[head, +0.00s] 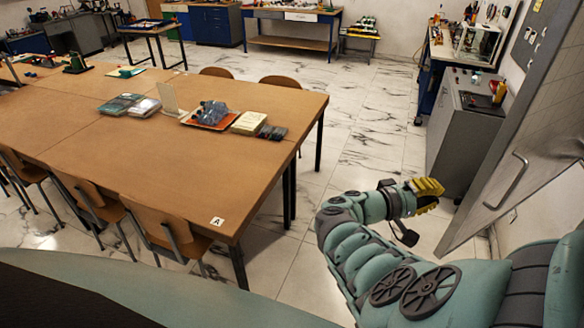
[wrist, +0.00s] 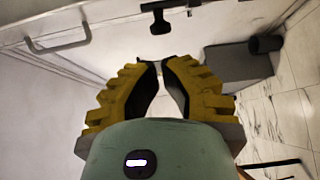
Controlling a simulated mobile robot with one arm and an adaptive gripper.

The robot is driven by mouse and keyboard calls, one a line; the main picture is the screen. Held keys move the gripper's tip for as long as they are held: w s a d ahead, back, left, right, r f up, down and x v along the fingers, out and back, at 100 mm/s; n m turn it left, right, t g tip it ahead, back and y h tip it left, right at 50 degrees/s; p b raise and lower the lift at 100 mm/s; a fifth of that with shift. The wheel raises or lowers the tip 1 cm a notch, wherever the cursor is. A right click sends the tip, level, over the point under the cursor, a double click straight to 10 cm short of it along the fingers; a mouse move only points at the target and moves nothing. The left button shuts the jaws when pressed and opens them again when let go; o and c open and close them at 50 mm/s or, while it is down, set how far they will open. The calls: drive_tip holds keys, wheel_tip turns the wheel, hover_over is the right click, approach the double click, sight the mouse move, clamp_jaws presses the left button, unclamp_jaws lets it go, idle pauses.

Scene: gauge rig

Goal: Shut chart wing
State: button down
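The chart wing appears to be the large grey panel (head: 535,120) at the right of the head view. It stands swung out at an angle from the wall, and its right part runs out of the frame. A bar handle (head: 508,183) is on its face; the handle also shows at the upper left of the wrist view (wrist: 58,46). My gripper (head: 440,190) is left of the panel's lower edge, apart from the handle.
A grey cabinet (head: 462,135) stands behind my gripper, left of the panel. A large brown table (head: 200,175) with chairs fills the left. The marble floor (head: 375,150) between table and cabinet is clear. A dark knob-like piece (wrist: 158,18) shows ahead in the wrist view.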

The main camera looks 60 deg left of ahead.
drive_tip(key=shift+w+d+p, duration=0.15)
drive_tip(key=shift+d+p, duration=1.8)
drive_tip(key=shift+d, duration=0.2)
drive_tip(key=shift+d, duration=0.3)
